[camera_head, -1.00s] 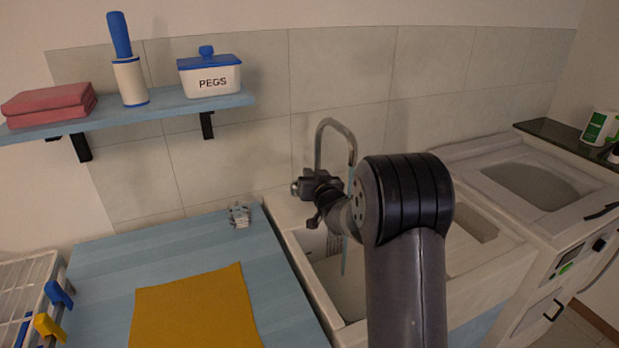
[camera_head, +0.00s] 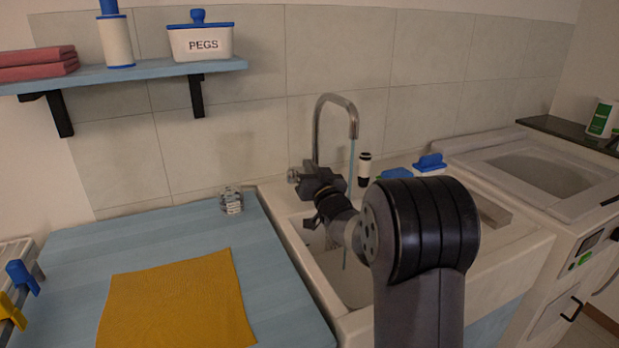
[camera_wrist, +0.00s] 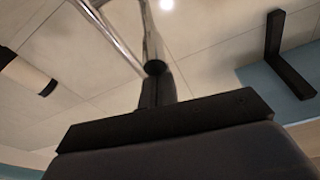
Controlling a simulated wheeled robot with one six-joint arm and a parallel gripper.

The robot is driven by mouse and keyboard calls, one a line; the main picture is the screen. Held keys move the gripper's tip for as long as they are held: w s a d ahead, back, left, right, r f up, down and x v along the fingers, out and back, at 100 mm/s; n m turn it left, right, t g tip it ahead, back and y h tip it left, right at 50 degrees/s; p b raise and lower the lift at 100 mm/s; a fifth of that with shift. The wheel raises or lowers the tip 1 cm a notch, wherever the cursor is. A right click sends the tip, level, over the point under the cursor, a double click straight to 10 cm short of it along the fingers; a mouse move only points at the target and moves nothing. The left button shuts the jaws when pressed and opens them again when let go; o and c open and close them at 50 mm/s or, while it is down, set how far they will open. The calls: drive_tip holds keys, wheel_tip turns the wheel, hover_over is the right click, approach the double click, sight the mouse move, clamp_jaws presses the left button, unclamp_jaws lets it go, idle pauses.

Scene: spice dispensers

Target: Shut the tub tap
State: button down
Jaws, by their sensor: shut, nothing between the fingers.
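The tub tap (camera_head: 335,102) is a chrome gooseneck at the back of the white tub (camera_head: 284,232). A thin bluish water stream (camera_head: 351,165) falls from its spout. A small metallic knob (camera_head: 293,175) shows at the left of the tap's base. My gripper (camera_head: 314,181) is at the tap's base, close to the knob; I cannot tell whether it touches. In the wrist view my gripper (camera_wrist: 155,82) is shut and empty, and the chrome pipe (camera_wrist: 150,35) rises just beyond it. My gripper and wrist hide the lower tap and part of the tub.
A blue counter (camera_head: 270,310) at left holds a yellow cloth (camera_head: 180,300) and a small glass-like item (camera_head: 231,200). A shelf (camera_head: 150,72) with a PEGS box (camera_head: 201,42) hangs above. A dark-capped bottle (camera_head: 364,168) and a blue-handled brush (camera_head: 430,163) stand behind the tub.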

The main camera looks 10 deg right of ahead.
drive_tip(key=f+b, duration=0.1)
drive_tip(key=b, duration=0.1)
drive_tip(key=s+f+b, duration=0.1)
drive_tip(key=b, duration=0.1)
drive_tip(key=shift+d+f+t, duration=0.1)
drive_tip(key=shift+t, duration=0.2)
wheel_tip(320, 180, up, 4)
drive_tip(key=p, duration=0.2)
drive_tip(key=d+b+v, duration=0.1)
drive_tip(key=v, duration=0.8)
drive_tip(key=shift+s+f, duration=0.25)
drive_tip(key=shift+f, duration=0.2)
